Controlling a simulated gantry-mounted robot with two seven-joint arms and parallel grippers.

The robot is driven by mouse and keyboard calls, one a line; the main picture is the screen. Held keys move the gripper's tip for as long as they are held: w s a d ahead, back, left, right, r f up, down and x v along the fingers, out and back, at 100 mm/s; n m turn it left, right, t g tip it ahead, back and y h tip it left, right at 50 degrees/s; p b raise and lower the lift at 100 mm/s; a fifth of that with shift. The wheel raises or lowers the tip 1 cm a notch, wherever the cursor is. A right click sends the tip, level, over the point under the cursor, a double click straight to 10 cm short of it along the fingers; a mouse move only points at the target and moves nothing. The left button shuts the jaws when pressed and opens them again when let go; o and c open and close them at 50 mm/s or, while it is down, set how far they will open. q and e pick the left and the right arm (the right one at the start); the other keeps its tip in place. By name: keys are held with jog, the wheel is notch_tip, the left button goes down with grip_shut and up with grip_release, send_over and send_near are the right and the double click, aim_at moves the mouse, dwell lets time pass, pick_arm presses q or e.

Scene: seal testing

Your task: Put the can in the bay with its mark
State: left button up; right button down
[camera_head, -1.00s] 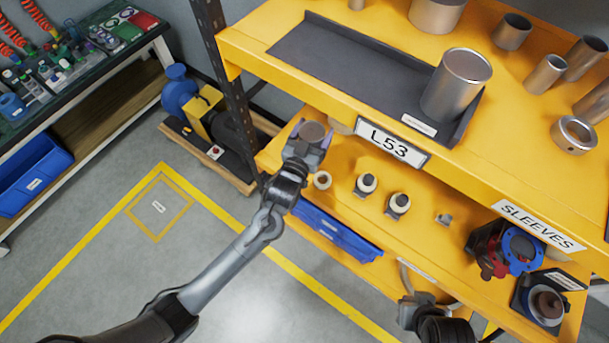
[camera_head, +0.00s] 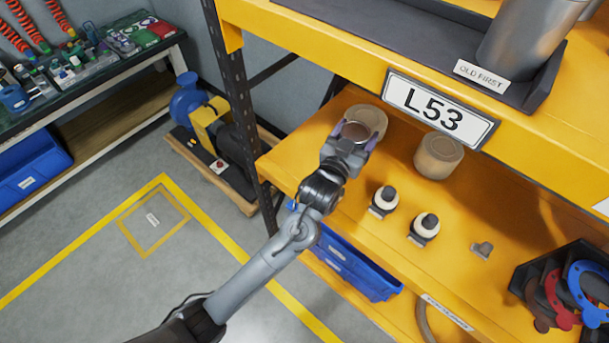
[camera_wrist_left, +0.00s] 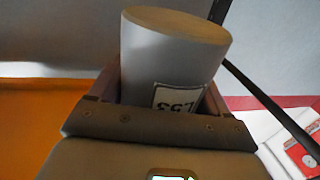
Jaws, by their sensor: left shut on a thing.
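My left gripper (camera_head: 358,142) is shut on a can (camera_head: 355,131), held upright over the left end of the middle yellow shelf. In the left wrist view the can (camera_wrist_left: 172,60) is a grey cylinder with a tan top, between the fingers. Its white label (camera_wrist_left: 178,97) appears upside down and seems to read L53. A sign reading L53 (camera_head: 440,108) is on the front edge of the upper shelf. Behind that sign is a dark tray (camera_head: 385,35), with a large metal can (camera_head: 525,40) at its right end. My right gripper is not in view.
A blue bin (camera_head: 350,265) is below. A dark upright post (camera_head: 240,110) stands left of the shelves.

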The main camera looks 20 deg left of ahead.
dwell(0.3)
pick_arm(q)
jog(key=a+f+b, duration=0.1)
jog(key=a+f, duration=0.2)
jog(key=a, duration=0.1)
jog(key=s+a+f+b, duration=0.1)
jog(key=a+f, duration=0.2)
jog(key=s+a+f+b, duration=0.1)
jog(key=a+f, duration=0.2)
jog(key=a, duration=0.1)
jog(key=shift+a+f, duration=0.1)
jog(key=shift+a, duration=0.25)
jog(key=shift+d+f+b, duration=0.15)
jog(key=shift+f+b, duration=0.15)
jog(key=shift+f, duration=0.3)
jog(key=shift+f, duration=0.15)
jog(key=o, duration=1.2)
jog(key=shift+f, duration=0.1)
